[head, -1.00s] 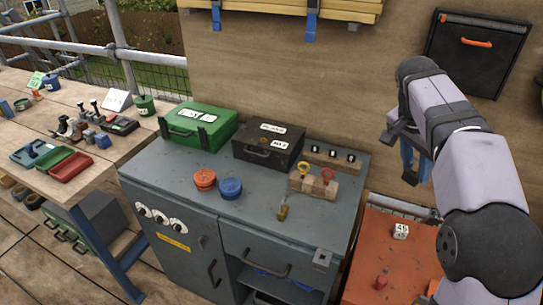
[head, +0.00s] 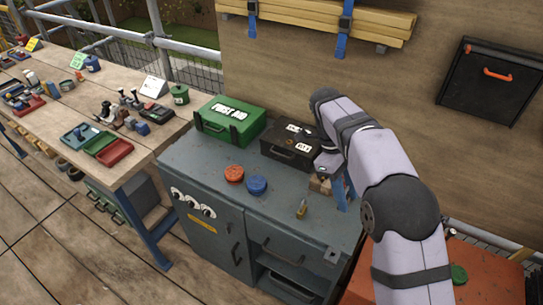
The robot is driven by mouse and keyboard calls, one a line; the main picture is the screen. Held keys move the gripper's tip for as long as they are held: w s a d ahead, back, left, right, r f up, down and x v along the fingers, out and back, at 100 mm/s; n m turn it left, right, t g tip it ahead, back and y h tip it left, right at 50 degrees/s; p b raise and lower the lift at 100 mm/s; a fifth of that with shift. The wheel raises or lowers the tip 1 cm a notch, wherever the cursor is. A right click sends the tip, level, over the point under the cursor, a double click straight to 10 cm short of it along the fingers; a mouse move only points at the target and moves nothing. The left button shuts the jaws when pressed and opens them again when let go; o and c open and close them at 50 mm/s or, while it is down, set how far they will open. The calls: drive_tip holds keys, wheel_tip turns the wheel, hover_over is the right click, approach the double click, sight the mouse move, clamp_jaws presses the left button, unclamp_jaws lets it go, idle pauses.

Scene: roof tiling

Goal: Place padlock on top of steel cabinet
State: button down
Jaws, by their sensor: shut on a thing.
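The steel cabinet (head: 218,160) is blue-grey, with drawers and a door at its front. A small brass-coloured thing (head: 302,209) that looks like the padlock lies on its top, right of the middle. My gripper (head: 341,190) is above the back right part of the cabinet top, close to a wooden block (head: 319,185). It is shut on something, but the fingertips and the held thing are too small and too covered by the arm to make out. My gripper is apart from the brass-coloured thing, which lies in front and to the left.
A green first aid box (head: 231,121) and a black case (head: 289,147) stand along the cabinet's back. A red lid (head: 234,174) and a blue lid (head: 257,185) lie nearer the front. An orange surface (head: 490,268) is at right, a workbench (head: 65,125) at left.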

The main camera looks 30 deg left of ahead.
wheel_tip(320, 180, down, 2)
drive_tip(key=shift+w+f, duration=0.15)
drive_tip(key=shift+f, duration=0.1)
drive_tip(key=shift+f+p, duration=1.65)
drive_tip(key=shift+f, duration=3.4)
drive_tip(key=shift+f, duration=0.15)
drive_tip(key=c, duration=1.3)
unclamp_jaws()
drive_tip(key=shift+o, duration=0.2)
drive_tip(key=b+v, duration=0.3)
drive_tip(key=v, duration=0.9)
drive_tip(key=shift+d, duration=0.1)
